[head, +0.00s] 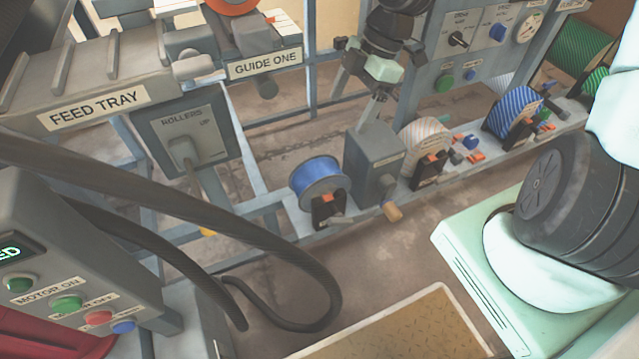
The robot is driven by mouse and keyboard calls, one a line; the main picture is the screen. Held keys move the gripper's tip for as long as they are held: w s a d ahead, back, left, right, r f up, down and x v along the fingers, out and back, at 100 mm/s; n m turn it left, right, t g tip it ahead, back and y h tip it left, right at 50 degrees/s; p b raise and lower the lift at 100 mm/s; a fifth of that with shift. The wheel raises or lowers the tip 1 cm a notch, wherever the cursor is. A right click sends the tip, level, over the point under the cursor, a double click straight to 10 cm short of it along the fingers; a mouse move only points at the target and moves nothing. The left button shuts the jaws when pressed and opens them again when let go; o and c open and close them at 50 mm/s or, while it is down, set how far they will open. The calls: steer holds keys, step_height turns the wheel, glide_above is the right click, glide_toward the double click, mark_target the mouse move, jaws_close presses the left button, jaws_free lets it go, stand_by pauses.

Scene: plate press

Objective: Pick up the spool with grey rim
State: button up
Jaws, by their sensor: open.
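A spool with a grey rim and blue winding (320,170) sits on a dark holder with an orange catch, on the low rail at the middle of the head view. My gripper (378,72) is in the upper middle, dark with a pale green part. Its jaws are open and it appears empty. It is above and to the right of the spool, apart from it, over a grey box with a lever (375,160). The fingertips are small and partly hard to make out against the frame behind.
A pale striped spool (424,135) and a blue-striped spool (514,112) sit further right along the rail. Green reels (578,48) are at the upper right. Thick black cables (180,210) loop at the left, near a control box (70,260). The feed tray (90,75) is upper left.

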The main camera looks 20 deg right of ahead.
steer(key=b, duration=0.7)
glide_toward(314, 179)
steer(key=shift+x, duration=0.75)
steer(key=b+x, duration=0.4)
steer(key=x, duration=0.1)
steer(key=shift+f, duration=0.1)
steer(key=c, duration=1.8)
